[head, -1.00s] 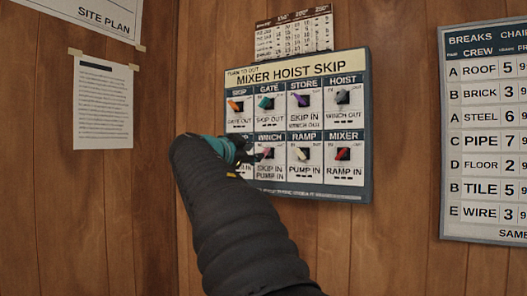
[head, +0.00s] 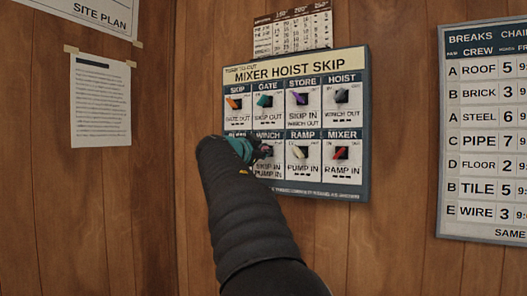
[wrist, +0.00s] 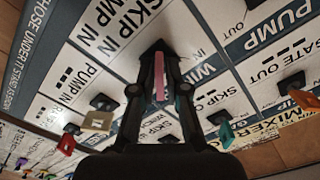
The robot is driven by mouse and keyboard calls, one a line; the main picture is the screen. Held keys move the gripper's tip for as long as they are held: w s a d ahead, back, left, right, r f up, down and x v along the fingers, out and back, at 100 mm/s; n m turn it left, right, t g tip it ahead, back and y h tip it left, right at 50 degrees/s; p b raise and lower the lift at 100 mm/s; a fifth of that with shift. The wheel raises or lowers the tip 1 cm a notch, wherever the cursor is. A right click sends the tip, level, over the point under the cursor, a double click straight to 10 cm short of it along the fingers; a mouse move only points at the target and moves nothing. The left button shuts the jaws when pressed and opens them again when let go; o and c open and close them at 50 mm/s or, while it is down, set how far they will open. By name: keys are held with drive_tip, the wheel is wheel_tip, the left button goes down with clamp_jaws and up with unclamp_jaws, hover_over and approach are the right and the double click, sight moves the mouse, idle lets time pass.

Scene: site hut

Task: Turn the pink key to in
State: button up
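The key panel (head: 300,190) headed "MIXER HOIST SKIP" hangs on the wooden wall, with two rows of coloured keys. The pink key (wrist: 160,82) is in the lower row under the WINCH label. My gripper (head: 263,152) is at that key, and in the wrist view my gripper (wrist: 160,70) has its two dark fingers close on either side of it, apparently shut on it. In the head view my gripper mostly hides the pink key and the key place to its left. I cannot tell which mark the pink key points to.
Close by are a cream key (head: 301,153) and red key (head: 341,153) to the right. An orange (head: 234,103), teal (head: 265,101), purple (head: 301,99) and grey key (head: 341,96) sit above. A breaks chart (head: 485,130) hangs right, a paper sheet (head: 100,100) left.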

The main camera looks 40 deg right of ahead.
drive_tip(key=shift+n, duration=0.3)
clamp_jaws()
drive_tip(key=n+b, duration=0.1)
drive_tip(key=n, duration=0.1)
drive_tip(key=shift+n+b, duration=0.3)
drive_tip(key=shift+b, duration=0.05)
drive_tip(key=n, duration=0.4)
drive_tip(key=shift+w+a+n+b, duration=0.1)
drive_tip(key=shift+w+n+b, duration=0.1)
drive_tip(key=shift+n+b, duration=0.1)
drive_tip(key=n, duration=0.4)
drive_tip(key=shift+w+r, duration=0.1)
drive_tip(key=shift+n+p, duration=0.4)
drive_tip(key=shift+n, duration=1.5)
drive_tip(key=shift+w+a+n, duration=0.1)
drive_tip(key=shift+n, duration=0.2)
drive_tip(key=o, duration=0.6)
unclamp_jaws()
